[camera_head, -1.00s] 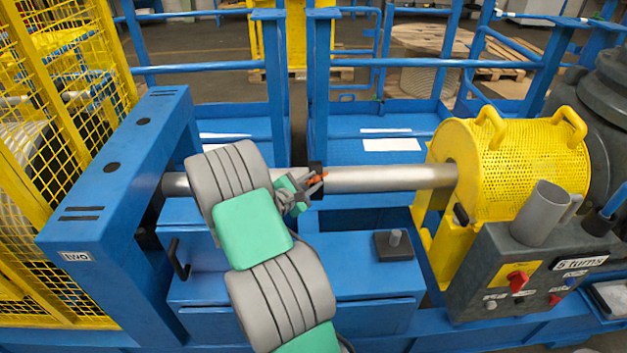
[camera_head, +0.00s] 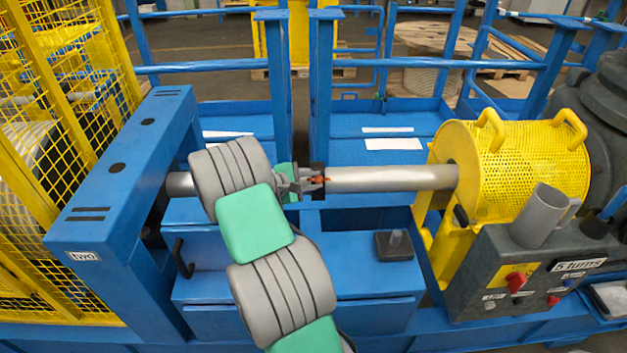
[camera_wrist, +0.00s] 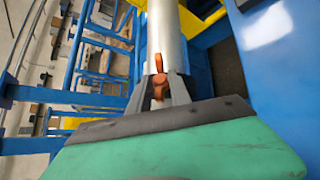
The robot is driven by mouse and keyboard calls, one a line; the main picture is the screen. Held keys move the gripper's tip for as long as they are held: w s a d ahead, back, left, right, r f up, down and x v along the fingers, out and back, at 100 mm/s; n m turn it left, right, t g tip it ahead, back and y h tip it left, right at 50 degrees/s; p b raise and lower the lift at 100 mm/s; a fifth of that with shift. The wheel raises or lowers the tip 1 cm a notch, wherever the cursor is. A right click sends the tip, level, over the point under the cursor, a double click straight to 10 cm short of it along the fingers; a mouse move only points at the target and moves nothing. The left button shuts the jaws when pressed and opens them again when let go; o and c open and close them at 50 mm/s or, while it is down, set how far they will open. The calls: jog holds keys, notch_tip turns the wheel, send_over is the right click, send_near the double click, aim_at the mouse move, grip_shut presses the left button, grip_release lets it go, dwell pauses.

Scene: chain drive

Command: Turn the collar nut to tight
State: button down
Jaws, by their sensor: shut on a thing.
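A bright metal shaft (camera_head: 390,179) runs level between the blue frame and the yellow guard. A dark collar (camera_head: 318,168) sits around it near the middle, with small orange parts (camera_head: 316,180) at its front; I take these to be the collar nut. My gripper (camera_head: 312,184) reaches it from the left and is shut on an orange part. In the wrist view, copper-orange parts (camera_wrist: 159,64) show against the shaft (camera_wrist: 163,25), at and between the grey fingertips (camera_wrist: 160,92). The fingers hide part of the nut, and I cannot read its tightness.
A yellow perforated guard (camera_head: 530,165) stands right, a grey control box (camera_head: 480,275) with a red switch and a mug (camera_head: 538,215) in front. A blue frame (camera_head: 115,170) and yellow mesh cage (camera_head: 40,150) stand left. A dark block with a peg (camera_head: 394,245) sits below the shaft.

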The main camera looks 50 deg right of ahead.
jog(key=c, duration=1.4)
grip_release()
jog(key=v, duration=0.7)
jog(key=shift+a+r, duration=0.15)
jog(key=shift+a, duration=0.25)
